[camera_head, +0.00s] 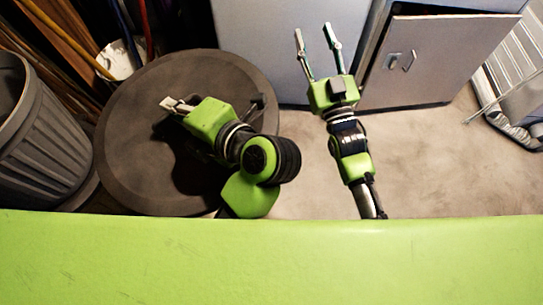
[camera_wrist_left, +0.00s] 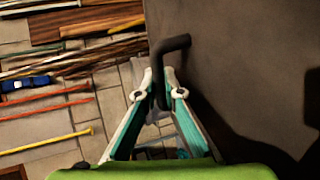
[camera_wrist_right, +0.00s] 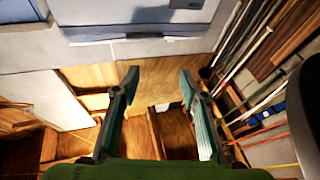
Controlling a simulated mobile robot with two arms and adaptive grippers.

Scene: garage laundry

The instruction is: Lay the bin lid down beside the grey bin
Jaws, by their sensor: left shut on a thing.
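The bin lid (camera_head: 125,125) is a large dark round disc just right of the grey bin (camera_head: 42,155) in the head view. Its broad face is toward the camera. Whether it touches the floor or the bin cannot be told. My left gripper (camera_head: 168,103) is in front of the lid. In the left wrist view my left gripper (camera_wrist_left: 163,88) is shut on the lid's dark bent handle (camera_wrist_left: 176,45), and the lid face (camera_wrist_left: 235,60) fills the right side. My right gripper (camera_head: 313,30) is open and empty, right of the lid; its spread fingers also show in the right wrist view (camera_wrist_right: 158,82).
A grey cabinet (camera_head: 290,60) with an open door (camera_head: 430,65) stands behind my right gripper. Long poles (camera_head: 65,40) lean behind the bin and lid. A metal drying rack (camera_head: 515,70) is at the far right. The floor (camera_head: 430,150) at centre right is clear.

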